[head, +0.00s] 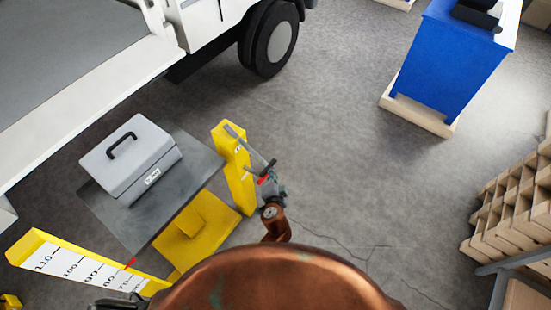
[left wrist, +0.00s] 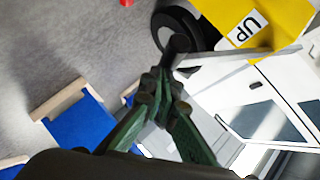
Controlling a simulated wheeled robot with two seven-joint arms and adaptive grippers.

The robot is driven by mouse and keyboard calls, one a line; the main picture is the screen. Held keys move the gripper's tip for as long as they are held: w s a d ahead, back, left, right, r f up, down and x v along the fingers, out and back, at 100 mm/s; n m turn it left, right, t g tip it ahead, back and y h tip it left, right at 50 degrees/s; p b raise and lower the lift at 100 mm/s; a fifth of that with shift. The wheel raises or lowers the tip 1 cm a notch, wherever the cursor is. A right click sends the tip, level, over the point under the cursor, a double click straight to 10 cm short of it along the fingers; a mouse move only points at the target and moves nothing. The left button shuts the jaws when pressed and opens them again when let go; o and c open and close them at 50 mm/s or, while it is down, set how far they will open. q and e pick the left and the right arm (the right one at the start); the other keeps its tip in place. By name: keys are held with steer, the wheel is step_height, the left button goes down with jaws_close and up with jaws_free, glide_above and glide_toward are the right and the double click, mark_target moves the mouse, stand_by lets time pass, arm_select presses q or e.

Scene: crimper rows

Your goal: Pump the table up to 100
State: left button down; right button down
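The lift table has a grey plate (head: 190,172) above a yellow base (head: 190,232). A grey metal case (head: 140,158) with a black handle sits on the plate. A yellow scale (head: 60,262) marked 110 down to about 70 stands at the left. A small red pointer (head: 131,263) is beside its lower marks, near 80 or 70; I cannot read it exactly. The yellow pump post (head: 232,165) carries a grey lever. My left gripper (head: 270,182) is at the lever's end. In the left wrist view its green fingers (left wrist: 160,88) close around the dark lever grip (left wrist: 178,46). My right gripper is out of view.
A white truck (head: 100,75) with a black wheel (head: 272,40) stands behind the table. A blue cabinet (head: 450,60) is at the upper right, and stacked wooden pallets (head: 515,205) are at the right. Grey floor between them is clear. An UP label (left wrist: 246,28) shows on yellow.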

arm_select(q)
steer(key=s+d, duration=0.1)
steer(key=s, duration=1.2)
steer(key=shift+r, duration=0.25)
stand_by(1.1)
